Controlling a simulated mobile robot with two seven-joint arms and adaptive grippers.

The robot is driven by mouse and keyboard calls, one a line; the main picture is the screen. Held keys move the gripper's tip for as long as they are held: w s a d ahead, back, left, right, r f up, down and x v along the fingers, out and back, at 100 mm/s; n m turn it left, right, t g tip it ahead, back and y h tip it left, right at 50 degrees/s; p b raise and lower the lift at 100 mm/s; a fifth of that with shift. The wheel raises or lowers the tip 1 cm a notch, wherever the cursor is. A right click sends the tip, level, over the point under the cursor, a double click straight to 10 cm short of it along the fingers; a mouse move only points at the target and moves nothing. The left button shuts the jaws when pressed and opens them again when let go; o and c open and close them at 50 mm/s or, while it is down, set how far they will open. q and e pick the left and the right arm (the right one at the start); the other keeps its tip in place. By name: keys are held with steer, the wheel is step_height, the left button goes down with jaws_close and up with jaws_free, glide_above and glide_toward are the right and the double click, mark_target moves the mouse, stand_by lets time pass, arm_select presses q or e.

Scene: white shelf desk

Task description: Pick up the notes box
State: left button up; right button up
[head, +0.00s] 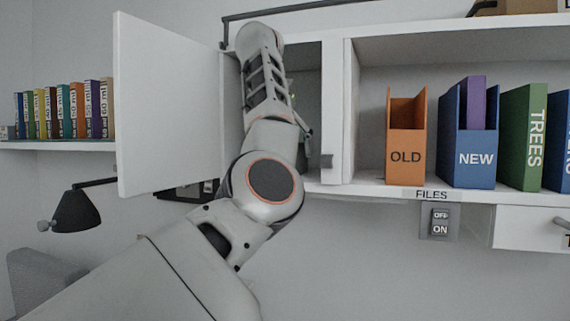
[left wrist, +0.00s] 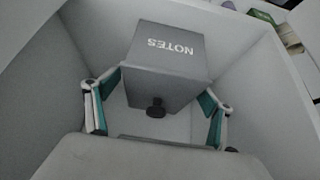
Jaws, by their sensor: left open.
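The notes box (left wrist: 168,62) is a grey box with white "NOTES" lettering, upside down in the left wrist view. It has a dark round knob on its near face and stands inside a white compartment. My left gripper (left wrist: 160,98) is open, with one teal-padded finger on each side of the box. I cannot tell whether the pads touch it. In the head view my left arm reaches into the open cabinet, and the arm and cabinet hide the box there. My right gripper is in neither view.
The open white cabinet door (head: 167,105) stands left of my arm. Right of the cabinet, an orange "OLD" file (head: 404,157), a blue "NEW" file (head: 475,158) and a green "TREES" binder (head: 524,135) stand on the shelf. A black lamp (head: 75,211) is at left.

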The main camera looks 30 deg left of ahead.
arm_select(q)
steer(key=x, duration=0.3)
steer(key=shift+w+a, duration=0.1)
steer(key=shift+w, duration=0.05)
steer(key=shift+c, duration=0.4)
steer(key=c, duration=1.2)
